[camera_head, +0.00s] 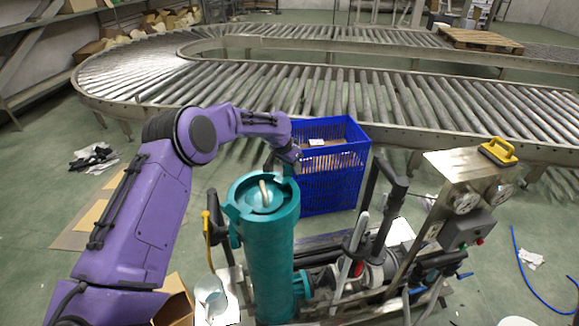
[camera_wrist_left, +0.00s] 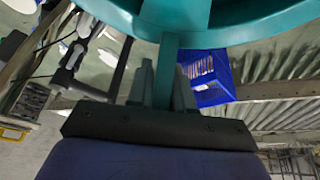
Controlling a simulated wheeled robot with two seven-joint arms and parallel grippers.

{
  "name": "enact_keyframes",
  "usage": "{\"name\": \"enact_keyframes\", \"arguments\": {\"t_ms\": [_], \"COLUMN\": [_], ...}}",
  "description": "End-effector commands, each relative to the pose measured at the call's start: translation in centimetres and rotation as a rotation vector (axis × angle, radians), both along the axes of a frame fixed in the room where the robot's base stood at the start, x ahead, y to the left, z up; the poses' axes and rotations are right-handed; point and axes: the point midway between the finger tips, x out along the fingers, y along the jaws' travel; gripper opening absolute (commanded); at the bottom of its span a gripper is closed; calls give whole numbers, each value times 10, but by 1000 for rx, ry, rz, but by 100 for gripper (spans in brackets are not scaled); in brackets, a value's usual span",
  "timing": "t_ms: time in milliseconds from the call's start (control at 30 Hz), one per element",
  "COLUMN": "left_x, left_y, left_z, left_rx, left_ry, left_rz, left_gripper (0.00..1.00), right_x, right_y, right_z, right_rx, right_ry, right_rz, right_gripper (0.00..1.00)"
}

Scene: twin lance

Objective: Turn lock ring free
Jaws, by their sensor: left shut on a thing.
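A teal upright cylinder (camera_head: 268,262) stands in front of me. Its top carries the teal lock ring (camera_head: 285,208) with projecting lugs, around a round lid with a pale curved handle (camera_head: 264,192). My left gripper (camera_head: 282,170) reaches over from the left to the ring's far side. In the left wrist view, my left gripper (camera_wrist_left: 164,82) is shut on a teal lug of the lock ring (camera_wrist_left: 167,62), with one finger on each side. The ring's underside (camera_wrist_left: 200,12) fills the top of that view. My right gripper is not in view.
A blue crate (camera_head: 335,180) stands just behind the cylinder. A metal rig with a gauge panel (camera_head: 465,190) and black handles (camera_head: 385,195) stands to the right. A roller conveyor (camera_head: 330,90) curves behind. An open cardboard box (camera_head: 174,300) lies at the lower left.

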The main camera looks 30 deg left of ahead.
Motion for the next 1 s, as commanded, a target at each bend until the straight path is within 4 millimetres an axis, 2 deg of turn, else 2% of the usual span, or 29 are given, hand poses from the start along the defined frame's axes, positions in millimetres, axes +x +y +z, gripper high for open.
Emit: {"name": "enact_keyframes", "arguments": {"t_ms": [633,667,700,1000], "left_x": [2,2,2,3], "left_y": [7,7,7,4], "left_z": [1,1,1,3], "left_rx": [-16,-16,-16,-19], "left_ry": [-1,-1,-1,0], "left_rz": [-3,-4,-4,-5], "left_gripper": [0,32,40,40], "right_x": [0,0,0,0], "right_y": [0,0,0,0], "right_z": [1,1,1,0], "right_rx": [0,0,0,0], "right_ry": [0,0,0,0], "right_rz": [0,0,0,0], "right_gripper": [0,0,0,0]}}
